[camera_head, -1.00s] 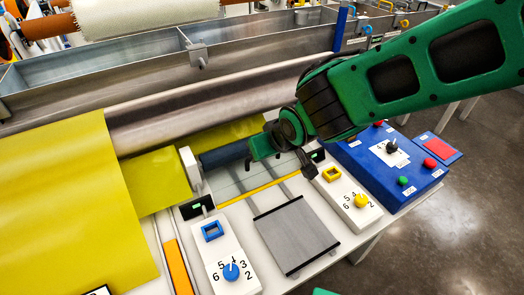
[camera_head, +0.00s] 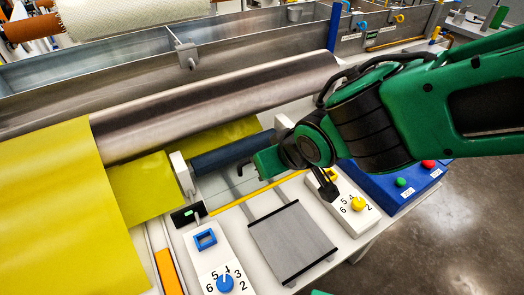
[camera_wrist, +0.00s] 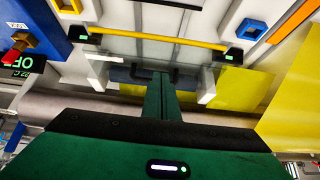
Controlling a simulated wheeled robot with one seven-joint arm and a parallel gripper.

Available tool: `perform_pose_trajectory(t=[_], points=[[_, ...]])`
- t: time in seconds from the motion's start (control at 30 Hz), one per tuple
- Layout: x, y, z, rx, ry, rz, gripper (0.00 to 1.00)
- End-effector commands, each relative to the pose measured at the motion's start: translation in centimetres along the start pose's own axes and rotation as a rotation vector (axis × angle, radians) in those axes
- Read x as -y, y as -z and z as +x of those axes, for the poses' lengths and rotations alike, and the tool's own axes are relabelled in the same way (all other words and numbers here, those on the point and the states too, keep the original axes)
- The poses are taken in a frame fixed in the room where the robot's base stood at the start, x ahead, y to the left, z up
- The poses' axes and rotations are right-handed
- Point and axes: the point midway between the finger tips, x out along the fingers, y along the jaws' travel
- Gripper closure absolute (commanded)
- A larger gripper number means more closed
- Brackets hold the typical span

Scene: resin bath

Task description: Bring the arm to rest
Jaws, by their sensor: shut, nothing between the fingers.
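My green and black arm reaches in from the right in the head view.
A yellow bar (camera_head: 255,194) runs between two small black displays. A blue roller (camera_head: 232,153), a grey plate (camera_head: 292,242), a blue-knob panel (camera_head: 217,262) and a blue control box (camera_head: 400,188) surround the gripper. A metal trough lies behind. Open floor (camera_head: 450,240) is at right.

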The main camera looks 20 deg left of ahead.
Motion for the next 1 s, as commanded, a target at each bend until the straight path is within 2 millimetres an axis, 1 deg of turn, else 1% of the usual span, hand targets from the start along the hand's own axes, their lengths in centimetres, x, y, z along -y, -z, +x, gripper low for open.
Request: perform_pose_trajectory(t=[0.1,0.2,0.47,0.57,0.67,0.77,0.8,0.87,0.9,0.97,1.0], points=[[0.0,-1.5,-0.9,-0.002,-0.001,-0.001,1.00],[0.0,-2.4,-1.3,-0.002,-0.001,0.000,1.00],[0.0,-3.0,-1.6,-0.002,-0.001,0.001,1.00],[-0.9,-3.0,-1.6,0.003,-0.014,0.012,1.00],[-3.9,-3.4,-2.1,0.023,-0.059,0.053,1.00],[-9.1,-4.5,-3.2,0.064,-0.136,0.129,1.00],[-11.5,-5.2,-3.9,0.086,-0.171,0.169,1.00],[-15.0,-6.6,-5.2,0.120,-0.222,0.233,1.00],[-17.3,-7.7,-6.2,0.144,-0.255,0.277,1.00],[-20.4,-9.5,-7.8,0.181,-0.300,0.348,1.00],[-22.3,-11.0,-8.9,0.208,-0.328,0.398,1.00]])
